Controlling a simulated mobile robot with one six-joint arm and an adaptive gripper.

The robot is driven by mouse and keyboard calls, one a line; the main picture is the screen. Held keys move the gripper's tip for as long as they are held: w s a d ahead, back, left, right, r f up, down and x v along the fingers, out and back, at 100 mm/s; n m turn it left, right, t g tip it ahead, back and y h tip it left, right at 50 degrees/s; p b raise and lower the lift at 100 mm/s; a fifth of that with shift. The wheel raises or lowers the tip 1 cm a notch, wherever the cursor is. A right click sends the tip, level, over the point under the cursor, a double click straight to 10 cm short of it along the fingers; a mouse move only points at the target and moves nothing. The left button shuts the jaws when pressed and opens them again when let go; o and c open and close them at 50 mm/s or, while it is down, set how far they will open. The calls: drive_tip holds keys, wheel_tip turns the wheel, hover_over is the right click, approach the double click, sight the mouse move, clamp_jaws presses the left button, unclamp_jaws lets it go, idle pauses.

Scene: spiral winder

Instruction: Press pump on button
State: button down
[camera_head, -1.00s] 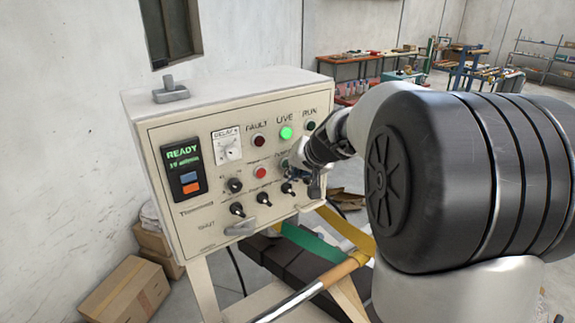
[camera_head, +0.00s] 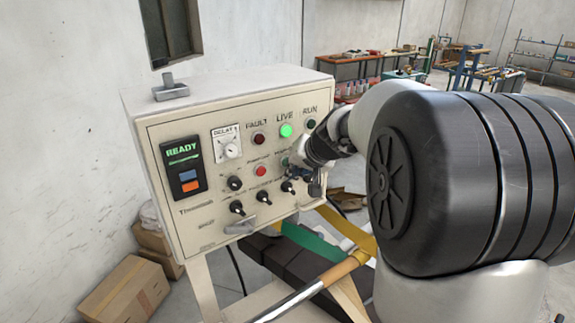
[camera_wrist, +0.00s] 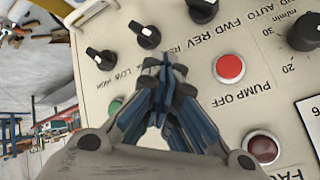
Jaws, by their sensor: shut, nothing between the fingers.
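The cream control panel (camera_head: 215,150) stands ahead in the head view. A green button (camera_wrist: 115,107) shows left of my gripper in the wrist view, partly covered by it; its label is hidden. It also shows as a small green spot beside my gripper in the head view (camera_head: 285,162). The red PUMP OFF button (camera_wrist: 229,68) is right of my fingers in the wrist view, and also shows in the head view (camera_head: 260,171). My gripper (camera_wrist: 165,66) is shut and empty, its tips in front of the panel between these buttons. Contact cannot be told.
Black selector knobs (camera_wrist: 145,35) lie close to my fingertips. A dark red lamp (camera_wrist: 263,148) is near the lower right of the wrist view. The green LIVE lamp (camera_head: 286,130) is lit, and the display (camera_head: 184,152) reads READY. Cardboard boxes (camera_head: 128,290) lie on the floor at left.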

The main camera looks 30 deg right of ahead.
drive_tip(key=shift+s, duration=0.55)
drive_tip(key=shift+b, duration=0.3)
drive_tip(key=shift+s+d+b, duration=0.2)
drive_tip(key=shift+s+b, duration=0.6)
drive_tip(key=shift+s, duration=0.45)
drive_tip(key=shift+s+d+b, duration=0.2)
drive_tip(key=shift+s+b, duration=0.55)
drive_tip(key=shift+s, duration=0.5)
drive_tip(key=s+a+f+n+g+b, duration=0.2)
drive_tip(key=s+a+f+n+b, duration=0.1)
drive_tip(key=s+a+f+b, duration=0.85)
drive_tip(key=s+a+f+n+g+b, duration=0.1)
drive_tip(key=s+a+f+n+b, duration=0.1)
drive_tip(key=s+f, duration=0.5)
drive_tip(key=s+a+f+n+g+b, duration=0.1)
drive_tip(key=s+a+f+n+b, duration=0.1)
drive_tip(key=s+a+f+b, duration=0.2)
drive_tip(key=s+f+b, duration=0.2)
drive_tip(key=s+f, duration=0.2)
drive_tip(key=s, duration=0.1)
drive_tip(key=shift+a+f, duration=0.15)
drive_tip(key=shift+a, duration=0.15)
